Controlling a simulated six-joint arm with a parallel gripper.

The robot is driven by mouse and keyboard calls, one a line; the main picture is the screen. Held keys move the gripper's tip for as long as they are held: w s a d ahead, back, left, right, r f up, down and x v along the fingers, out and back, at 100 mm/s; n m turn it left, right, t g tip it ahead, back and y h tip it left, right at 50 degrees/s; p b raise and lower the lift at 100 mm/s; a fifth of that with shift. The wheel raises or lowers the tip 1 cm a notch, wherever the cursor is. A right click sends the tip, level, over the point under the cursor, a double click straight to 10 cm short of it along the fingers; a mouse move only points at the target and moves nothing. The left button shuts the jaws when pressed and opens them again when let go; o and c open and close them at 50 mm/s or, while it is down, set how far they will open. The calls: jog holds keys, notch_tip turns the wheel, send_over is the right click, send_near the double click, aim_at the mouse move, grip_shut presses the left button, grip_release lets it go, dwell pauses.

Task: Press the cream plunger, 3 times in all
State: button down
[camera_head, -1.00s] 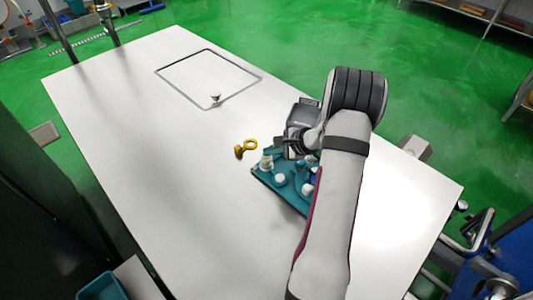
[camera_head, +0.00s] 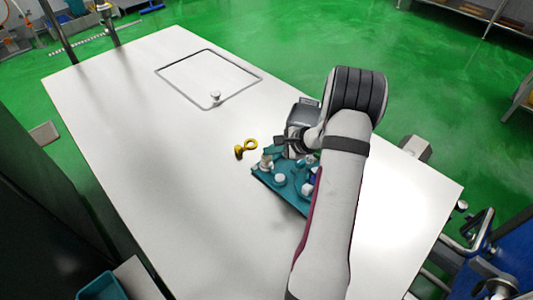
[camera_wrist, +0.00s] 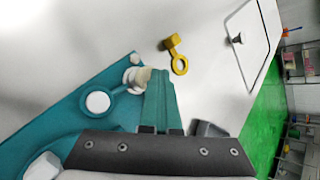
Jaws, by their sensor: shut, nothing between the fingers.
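In the wrist view the plunger (camera_wrist: 143,76) is a short cream knob above a pale round collar. My gripper (camera_wrist: 159,74) shows there as two teal fingers shut together, with nothing between them. Their tips are just right of the knob in that picture, and I cannot tell whether they touch it. In the head view my gripper (camera_head: 269,151) is at the plunger, with its dark body to the right. My arm hides part of the plate.
A white round cap (camera_head: 280,179) and a blue part (camera_head: 313,177) sit on the plate. A yellow ringed piece (camera_head: 246,149) lies just behind it. A black outlined rectangle (camera_head: 183,91) with a small knob (camera_head: 215,96) is farther back. The white table's left side is clear.

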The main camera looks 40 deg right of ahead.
jog(key=shift+r, duration=1)
jog(key=shift+r, duration=2.5)
notch_tip(320, 180, up, 4)
jog(key=shift+f, duration=0.1)
dwell(0.4)
send_over(270, 157)
jog(key=shift+f, duration=4.4)
jog(key=shift+f, duration=0.15)
